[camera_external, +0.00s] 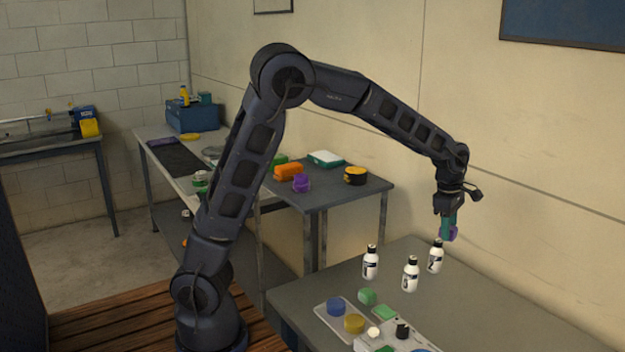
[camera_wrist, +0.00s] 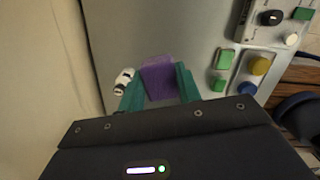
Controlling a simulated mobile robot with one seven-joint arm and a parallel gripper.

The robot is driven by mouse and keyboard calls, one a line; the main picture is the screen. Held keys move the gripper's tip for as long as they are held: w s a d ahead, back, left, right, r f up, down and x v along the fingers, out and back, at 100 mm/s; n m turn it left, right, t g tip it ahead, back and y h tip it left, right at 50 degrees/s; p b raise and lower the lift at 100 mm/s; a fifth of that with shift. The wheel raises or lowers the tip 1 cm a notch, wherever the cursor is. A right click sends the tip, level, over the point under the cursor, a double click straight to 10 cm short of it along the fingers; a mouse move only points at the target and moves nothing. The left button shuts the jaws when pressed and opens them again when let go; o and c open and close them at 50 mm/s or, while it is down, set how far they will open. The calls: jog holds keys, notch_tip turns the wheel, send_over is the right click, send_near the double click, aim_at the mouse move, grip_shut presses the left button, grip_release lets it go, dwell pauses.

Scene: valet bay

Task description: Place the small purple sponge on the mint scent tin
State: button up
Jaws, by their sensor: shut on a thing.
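The small purple sponge (camera_wrist: 159,78) is between the teal fingertips of my gripper (camera_wrist: 160,92) in the wrist view. My gripper (camera_external: 448,228) is shut on it and holds it in the air above the far right part of the grey table, just over the bottles. The sponge shows partly below the fingers in the external view (camera_external: 454,233). A rounded green thing (camera_external: 367,296), which looks like the mint scent tin, sits on the table near the blue tin; it also shows in the wrist view (camera_wrist: 219,84). My gripper is well to its right, higher up.
Three white bottles with black caps (camera_external: 411,274) stand on the table below and left of my gripper. A pale tray (camera_external: 324,317) holds a blue tin (camera_external: 335,306) and a yellow tin (camera_external: 354,323). A green square (camera_external: 385,312) lies beside it. The table's right side looks clear.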

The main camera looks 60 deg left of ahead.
jog(key=w+a+r+n, duration=0.25)
jog(key=w+a, duration=0.65)
jog(key=a, duration=0.5)
jog(key=w+a+r+n, duration=0.1)
jog(key=w+a, duration=0.1)
jog(key=a, duration=0.9)
jog(key=w+a+r+n, duration=0.1)
jog(key=w+a+n, duration=0.1)
jog(key=a, duration=0.8)
jog(key=w+a+r+n, duration=0.1)
jog(key=w+a+n, duration=0.1)
jog(key=a, duration=0.9)
jog(key=shift+w+a+n+t+y, duration=0.25)
jog(key=shift+w+a+t+y, duration=0.05)
jog(key=shift+w+t+y, duration=0.15)
jog(key=s+a+r+n, duration=0.15)
jog(key=s+a, duration=0.35)
jog(key=a, duration=1.1)
jog(key=s+a+r+n, duration=0.1)
jog(key=s+a+n, duration=0.25)
jog(key=a, duration=1.35)
jog(key=n+y, duration=0.1)
jog(key=n, duration=0.5)
send_over(202, 172)
jog(key=f, duration=1.8)
jog(key=shift+s+a+f, duration=0.1)
jog(key=shift+s+f, duration=0.1)
jog(key=shift+f, duration=0.05)
